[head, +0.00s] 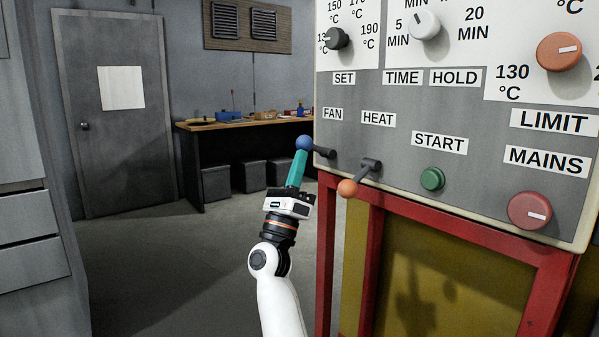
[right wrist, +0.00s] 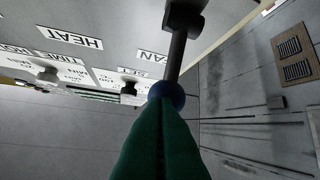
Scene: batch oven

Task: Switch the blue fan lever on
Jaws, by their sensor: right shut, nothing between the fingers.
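The fan lever is a dark rod with a blue ball knob (head: 304,143), under the FAN label on the grey control panel. It sticks out from the panel to the left and slightly up in the head view. My right gripper (head: 299,156) has teal fingers pressed together, with their tips right below the blue knob. In the right wrist view, the shut fingers (right wrist: 165,108) end at the blue knob (right wrist: 166,91), covering its lower part, and the rod (right wrist: 177,58) runs up to its dark mount. The tips appear to touch the knob; nothing is between them. My left gripper is not in view.
The heat lever with an orange knob (head: 347,188) hangs down-left close by on the right. A green START button (head: 432,179) and red MAINS knob (head: 530,210) are farther right. A red frame (head: 325,250) stands below the panel. Open floor lies left.

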